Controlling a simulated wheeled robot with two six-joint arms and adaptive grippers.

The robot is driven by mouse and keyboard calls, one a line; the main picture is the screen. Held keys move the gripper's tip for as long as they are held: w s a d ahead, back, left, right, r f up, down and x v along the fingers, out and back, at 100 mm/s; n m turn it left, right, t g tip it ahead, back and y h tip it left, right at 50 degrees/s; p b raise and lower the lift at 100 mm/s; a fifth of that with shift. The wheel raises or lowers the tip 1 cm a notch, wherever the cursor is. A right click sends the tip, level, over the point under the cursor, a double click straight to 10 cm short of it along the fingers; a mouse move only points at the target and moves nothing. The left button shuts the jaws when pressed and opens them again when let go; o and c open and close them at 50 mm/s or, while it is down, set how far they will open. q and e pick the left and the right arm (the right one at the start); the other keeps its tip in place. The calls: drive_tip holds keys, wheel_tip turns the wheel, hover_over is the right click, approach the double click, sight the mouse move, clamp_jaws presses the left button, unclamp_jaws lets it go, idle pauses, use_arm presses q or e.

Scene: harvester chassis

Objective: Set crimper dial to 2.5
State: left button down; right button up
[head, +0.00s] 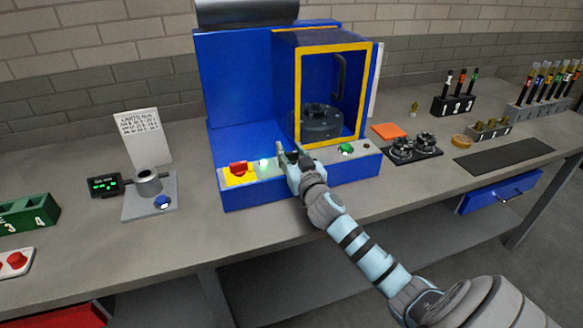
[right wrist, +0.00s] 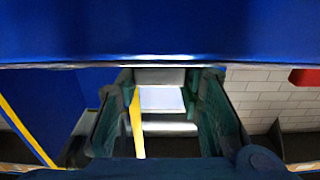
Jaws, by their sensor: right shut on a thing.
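The blue crimper (head: 240,90) stands on the bench with a yellow-framed clear door over its chamber. Its front panel (head: 268,193) carries a red knob on a yellow plate, a lit pale green lamp and a green button. My right gripper (head: 290,157) is at the middle of this panel, shut on the crimper dial, which its fingers hide. No dial number can be read. In the right wrist view, the two dark fingers of the right gripper (right wrist: 165,110) stand apart, under a wide blue surface. My left gripper is not in view.
A small display (head: 105,185) and a grey stand with a cup (head: 148,182) are to the left. Black round parts on a tray (head: 414,148), an orange pad (head: 388,131) and racks lie to the right. The front bench strip is mostly clear.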

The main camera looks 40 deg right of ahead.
drive_tip(key=shift+a+f+m+g+h+b, duration=0.1)
drive_tip(key=shift+f+m+g+h+b, duration=0.3)
drive_tip(key=shift+h, duration=0.3)
drive_tip(key=m+g+h+b, duration=0.3)
drive_tip(key=b, duration=0.1)
drive_tip(key=m+g+h+b, duration=0.3)
drive_tip(key=b, duration=0.2)
drive_tip(key=m+g+h+b, duration=0.3)
drive_tip(key=b, duration=0.1)
drive_tip(key=shift+f+g+b, duration=0.25)
drive_tip(key=shift+g+b, duration=0.15)
drive_tip(key=shift+r+m+g+b, duration=0.1)
drive_tip(key=shift+m+g+b, duration=0.2)
drive_tip(key=shift+g+b, duration=0.15)
drive_tip(key=shift+r+g+h, duration=0.15)
drive_tip(key=shift+g+h, duration=0.1)
drive_tip(key=shift+h, duration=0.05)
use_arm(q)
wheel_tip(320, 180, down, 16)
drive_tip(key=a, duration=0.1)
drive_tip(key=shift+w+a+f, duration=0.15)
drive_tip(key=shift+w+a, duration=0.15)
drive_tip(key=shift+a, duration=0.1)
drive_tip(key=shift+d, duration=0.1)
